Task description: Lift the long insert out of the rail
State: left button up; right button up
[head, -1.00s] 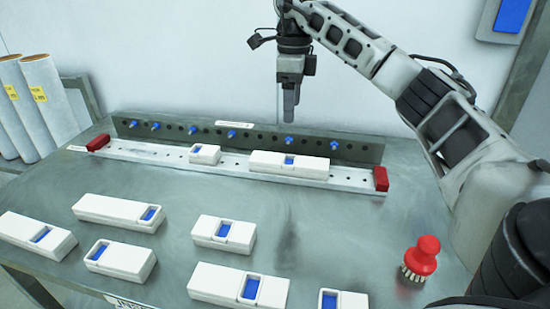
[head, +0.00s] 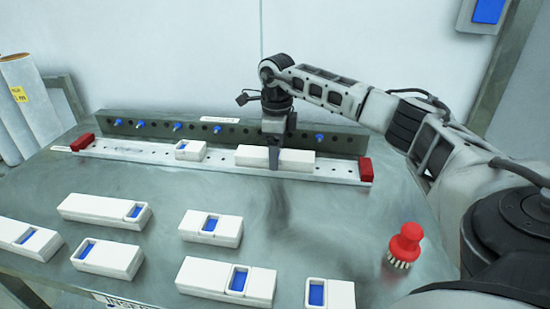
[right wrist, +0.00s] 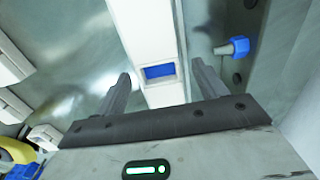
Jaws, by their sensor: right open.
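The long insert (head: 301,161) is a white block lying in the metal rail (head: 335,176), toward its right end. My right gripper (head: 274,160) is down at the insert, pointing downward, near its middle, and hides its blue window in the head view. In the right wrist view the long insert (right wrist: 146,35) runs between the two fingers of the open gripper (right wrist: 162,72). The blue window (right wrist: 160,71) shows between the fingertips, and gaps show on both sides. Whether a finger touches the insert cannot be told. My left gripper is not in view.
A short insert (head: 190,151) sits in the rail to the left. Red end blocks (head: 82,142) close the rail's ends. A back strip (head: 220,136) with blue pegs stands behind. Several white inserts lie in front, and a red-handled brush (head: 405,245) stands at right.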

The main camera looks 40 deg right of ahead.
jog(key=c, duration=1.2)
jog(key=shift+c, duration=0.6)
jog(key=shift+r, duration=0.1)
